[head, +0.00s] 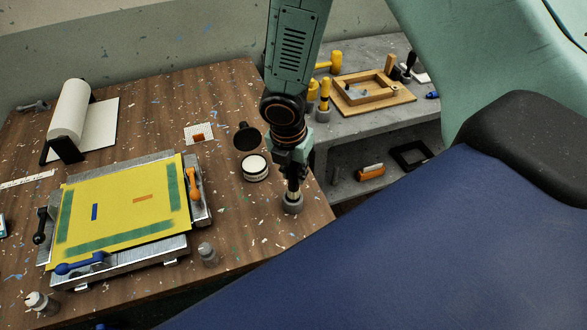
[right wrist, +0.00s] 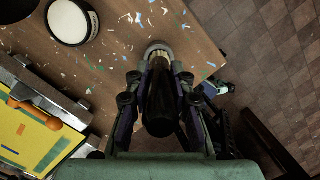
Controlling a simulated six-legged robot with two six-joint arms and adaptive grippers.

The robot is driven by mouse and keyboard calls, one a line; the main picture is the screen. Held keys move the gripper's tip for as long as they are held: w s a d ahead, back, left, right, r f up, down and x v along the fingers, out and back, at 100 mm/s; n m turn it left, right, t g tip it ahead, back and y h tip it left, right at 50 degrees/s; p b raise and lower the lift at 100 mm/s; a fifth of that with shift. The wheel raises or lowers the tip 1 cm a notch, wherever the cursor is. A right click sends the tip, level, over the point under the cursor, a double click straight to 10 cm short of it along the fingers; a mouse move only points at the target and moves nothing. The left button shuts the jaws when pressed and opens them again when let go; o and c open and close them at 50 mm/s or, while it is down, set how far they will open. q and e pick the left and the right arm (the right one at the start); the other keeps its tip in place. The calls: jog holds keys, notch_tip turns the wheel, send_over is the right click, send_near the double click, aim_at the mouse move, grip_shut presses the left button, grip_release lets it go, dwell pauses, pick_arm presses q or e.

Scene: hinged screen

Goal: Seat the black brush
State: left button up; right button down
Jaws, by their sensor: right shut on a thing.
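My right gripper (head: 292,170) is shut on the black brush (right wrist: 160,100), whose dark handle lies between the fingers in the right wrist view. The brush's lower end is at a small grey round holder (head: 292,205) near the table's right corner; the holder's rim also shows in the right wrist view (right wrist: 158,48). I cannot tell how deep the brush end is in it. My left gripper is not in view.
A white-topped round tub (head: 255,168) and a black disc (head: 247,137) are left of the holder. A yellow screen (head: 120,208) with orange and blue clamps lies further left. A grey bench (head: 345,130) with tools is behind.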

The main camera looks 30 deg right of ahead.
aim_at(293, 183)
jog(key=shift+a+f+b, duration=0.15)
jog(key=shift+f+b, duration=0.2)
jog(key=shift+f, duration=0.1)
jog(key=shift+f+b, duration=0.35)
jog(key=shift+f, duration=0.15)
jog(key=shift+f+b, duration=0.25)
jog(key=shift+b, duration=0.05)
jog(key=shift+f, duration=0.4)
jog(key=shift+f+b, duration=0.55)
jog(key=shift+b, duration=0.2)
jog(key=c, duration=1.1)
grip_release()
jog(key=shift+r, duration=0.1)
jog(key=r, duration=0.4)
jog(key=a+r, duration=0.1)
jog(key=r, duration=0.3)
jog(key=s+r, duration=0.1)
jog(key=r, duration=0.2)
jog(key=shift+a+r, duration=0.25)
jog(key=shift+r, duration=0.15)
